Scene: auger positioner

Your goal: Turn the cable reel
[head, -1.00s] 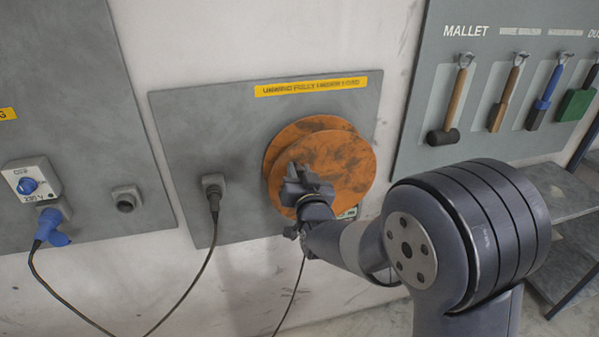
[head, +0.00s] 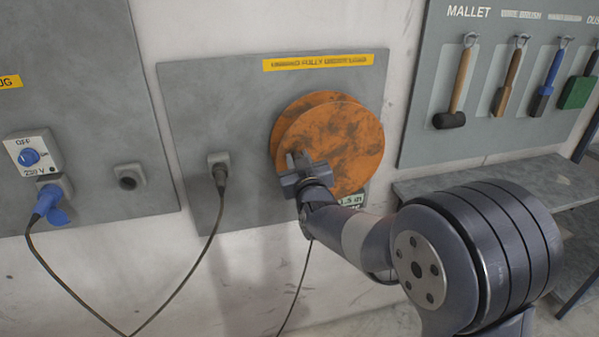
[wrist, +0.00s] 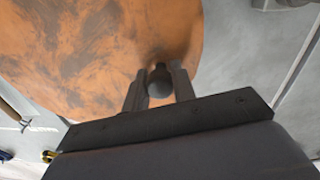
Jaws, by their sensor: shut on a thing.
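The cable reel (head: 343,145) is a worn orange double disc on a grey wall panel in the head view. It fills much of the upper left of the wrist view (wrist: 90,60). My gripper (head: 296,172) is at the reel's lower left edge in the head view. In the wrist view its two fingers (wrist: 159,85) are shut on a dark round knob (wrist: 159,78) that stands out from the reel's face near its rim. In the head view my gripper hides the knob.
A yellow label (head: 318,62) is above the reel. A grey socket with a black plug (head: 219,170) is left of it, its cable hanging down. A blue plug (head: 50,205) sits further left. A tool board with a mallet (head: 452,118) and a grey bench (head: 500,180) are at the right.

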